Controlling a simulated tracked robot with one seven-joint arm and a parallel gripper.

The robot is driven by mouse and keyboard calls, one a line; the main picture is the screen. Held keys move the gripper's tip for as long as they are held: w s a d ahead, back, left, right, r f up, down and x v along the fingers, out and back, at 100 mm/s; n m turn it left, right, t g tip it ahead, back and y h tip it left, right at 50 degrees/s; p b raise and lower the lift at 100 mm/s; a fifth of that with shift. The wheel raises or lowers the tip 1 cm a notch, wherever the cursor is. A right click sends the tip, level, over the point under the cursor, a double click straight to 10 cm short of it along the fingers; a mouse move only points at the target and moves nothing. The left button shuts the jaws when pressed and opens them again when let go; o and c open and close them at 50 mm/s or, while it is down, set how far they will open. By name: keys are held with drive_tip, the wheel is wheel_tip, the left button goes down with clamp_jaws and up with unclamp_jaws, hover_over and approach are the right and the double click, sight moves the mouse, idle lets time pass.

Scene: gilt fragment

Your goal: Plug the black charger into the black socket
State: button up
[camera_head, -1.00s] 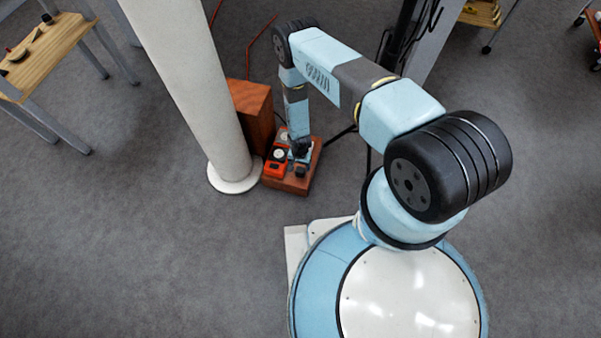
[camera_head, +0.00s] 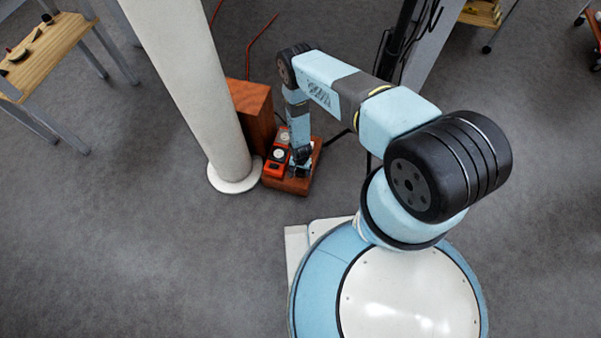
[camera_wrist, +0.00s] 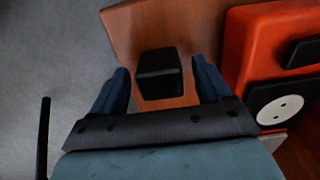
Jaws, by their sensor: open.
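The black charger (camera_wrist: 160,74) is a small dark block on the wooden base, between my two fingers in the wrist view. My gripper (camera_wrist: 161,82) is open, with a finger on each side of it and visible gaps to both. In the head view my gripper (camera_head: 300,170) is low over the base's right part and hides most of the charger. To the right in the wrist view, an orange power strip (camera_wrist: 246,50) carries a black square socket with a white two-hole face (camera_wrist: 282,108). Another black part (camera_wrist: 302,52) is cut off by the frame edge.
The wooden base (camera_head: 284,187) lies on the grey floor. A white column (camera_head: 190,80) stands close to its left, and a brown wooden box (camera_head: 252,112) stands behind it. A wooden table (camera_head: 45,45) is far left. Open floor lies in front.

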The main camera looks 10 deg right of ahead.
drive_tip(key=shift+f, duration=0.8)
drive_tip(key=c, duration=1)
drive_tip(key=shift+r, duration=0.15)
drive_tip(key=shift+w+r, duration=0.1)
drive_tip(key=shift+r, duration=0.55)
drive_tip(key=s+d+r, duration=0.1)
drive_tip(key=s+r, duration=0.2)
drive_tip(key=s, duration=0.1)
drive_tip(key=s+d+r, duration=0.1)
drive_tip(key=s+r, duration=0.3)
drive_tip(key=s, duration=0.1)
drive_tip(key=s+d+r, duration=0.1)
drive_tip(key=s+r, duration=0.3)
drive_tip(key=shift+s+d+r, duration=0.25)
drive_tip(key=shift+s+d, duration=0.05)
drive_tip(key=shift+d, duration=0.1)
